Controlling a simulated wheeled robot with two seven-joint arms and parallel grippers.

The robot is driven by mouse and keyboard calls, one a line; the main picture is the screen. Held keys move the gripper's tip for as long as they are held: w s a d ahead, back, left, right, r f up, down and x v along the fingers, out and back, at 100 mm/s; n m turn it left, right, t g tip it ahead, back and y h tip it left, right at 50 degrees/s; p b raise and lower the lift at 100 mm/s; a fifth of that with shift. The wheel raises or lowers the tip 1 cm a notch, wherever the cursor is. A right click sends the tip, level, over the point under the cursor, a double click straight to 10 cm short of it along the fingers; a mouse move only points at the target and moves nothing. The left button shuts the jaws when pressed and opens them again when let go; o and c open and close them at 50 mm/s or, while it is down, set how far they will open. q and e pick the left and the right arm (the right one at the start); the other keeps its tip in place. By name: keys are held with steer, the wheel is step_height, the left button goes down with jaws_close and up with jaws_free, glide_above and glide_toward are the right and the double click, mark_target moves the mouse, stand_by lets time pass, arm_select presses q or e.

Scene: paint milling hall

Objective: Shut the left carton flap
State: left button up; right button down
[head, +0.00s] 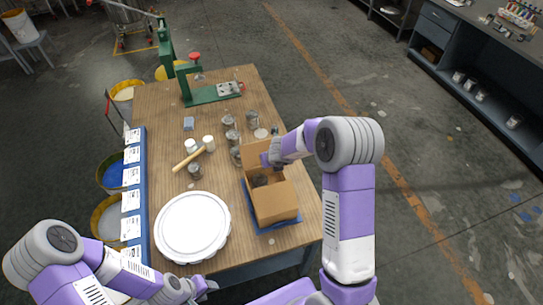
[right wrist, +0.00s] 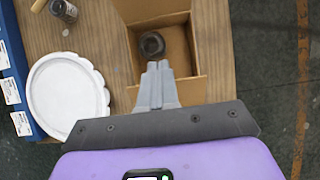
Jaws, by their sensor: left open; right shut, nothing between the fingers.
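The open brown carton (head: 275,205) stands on the right part of the wooden table. One flap (head: 256,154) stands raised at its far end, and a dark round jar (head: 259,180) sits inside. In the right wrist view the carton (right wrist: 181,48) is open from above, with the jar (right wrist: 152,44) inside. I cannot clearly tell how the left flap lies. My right gripper (head: 268,159) is at the carton's far end; its fingers (right wrist: 158,68) are shut and empty, over the carton. My left gripper (head: 208,287) is open and empty near the table's front edge, left of the carton.
A white round lid (head: 192,226) lies left of the carton. Several jars (head: 235,137), a wooden-handled mallet (head: 188,160) and a green press (head: 205,92) stand farther back. My right arm passes over the table's right edge.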

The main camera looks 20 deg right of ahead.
steer(key=t+b, duration=0.2)
steer(key=b, duration=0.7)
glide_toward(272, 191)
steer(key=shift+g, duration=0.3)
steer(key=w+f+b, duration=0.2)
steer(key=w, duration=0.1)
steer(key=w+b, duration=0.1)
steer(key=w, duration=0.1)
steer(key=shift+w+d+f+b, duration=0.2)
steer(key=shift+d+f+b, duration=0.1)
steer(key=shift+f+b, duration=0.1)
steer(key=shift+w+f, duration=0.45)
